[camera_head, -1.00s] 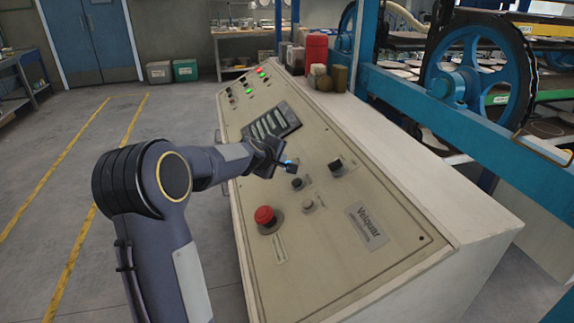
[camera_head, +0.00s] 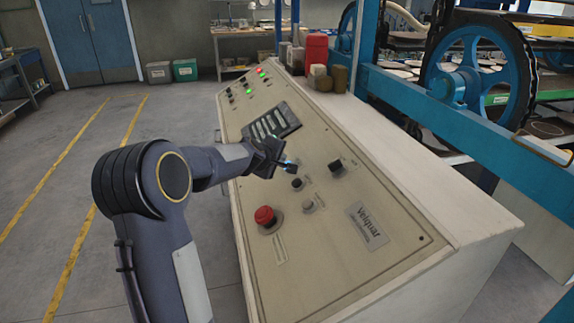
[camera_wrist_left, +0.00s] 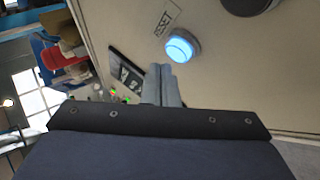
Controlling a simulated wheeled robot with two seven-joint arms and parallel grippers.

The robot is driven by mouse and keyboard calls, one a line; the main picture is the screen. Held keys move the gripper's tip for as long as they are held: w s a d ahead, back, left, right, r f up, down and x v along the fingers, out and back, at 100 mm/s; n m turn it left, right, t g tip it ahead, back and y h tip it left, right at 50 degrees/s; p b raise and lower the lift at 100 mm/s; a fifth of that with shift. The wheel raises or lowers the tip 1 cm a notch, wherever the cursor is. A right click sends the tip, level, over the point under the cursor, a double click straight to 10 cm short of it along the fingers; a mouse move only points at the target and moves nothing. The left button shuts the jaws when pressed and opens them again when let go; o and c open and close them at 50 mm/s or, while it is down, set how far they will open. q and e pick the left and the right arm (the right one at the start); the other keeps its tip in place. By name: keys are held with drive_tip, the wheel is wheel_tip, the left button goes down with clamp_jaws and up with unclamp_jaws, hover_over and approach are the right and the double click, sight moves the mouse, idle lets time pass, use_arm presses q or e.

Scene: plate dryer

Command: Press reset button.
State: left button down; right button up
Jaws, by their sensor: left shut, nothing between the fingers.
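The reset button (camera_wrist_left: 181,47) is a round, blue-lit button in a pale collar, with a RESET label (camera_wrist_left: 163,20) beside it, in the left wrist view. In the head view only a small blue glow shows beside my gripper; the rest of the button is hidden. My left gripper (camera_wrist_left: 160,70) is shut and empty. Its fingertips appear just beside the button in the wrist view; I cannot tell whether they touch it. In the head view the left gripper (camera_head: 289,166) is over the middle of the sloping control panel (camera_head: 330,240). My right gripper is not in view.
A red mushroom button (camera_head: 265,215), a black knob (camera_head: 337,167) and smaller controls sit on the same panel. Containers (camera_head: 316,55) stand on the console's far end. Blue machinery (camera_head: 460,85) is at the right.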

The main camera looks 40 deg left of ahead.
use_arm(q)
drive_tip(key=shift+f, duration=0.1)
idle(0.5)
drive_tip(key=shift+w+d+f, duration=0.15)
drive_tip(key=shift+f, duration=0.1)
drive_tip(key=shift+w+d+f+b, duration=0.15)
drive_tip(key=shift+w+f+b, duration=0.05)
drive_tip(key=shift+f+b, duration=0.25)
idle(0.7)
drive_tip(key=shift+r, duration=0.1)
drive_tip(key=shift+s+a+r+p, duration=0.25)
drive_tip(key=shift+s+r+p, duration=0.1)
drive_tip(key=shift+r, duration=0.35)
drive_tip(key=shift+s+a+r+p, duration=0.25)
drive_tip(key=shift+s+r+p, duration=0.1)
drive_tip(key=shift+r, duration=0.35)
drive_tip(key=shift+s+a+r+p, duration=0.3)
drive_tip(key=shift+r+p, duration=0.05)
drive_tip(key=shift+r, duration=0.4)
drive_tip(key=shift+s+a+r+p, duration=0.25)
drive_tip(key=shift+s+r+p, duration=0.1)
drive_tip(key=shift+r, duration=0.35)
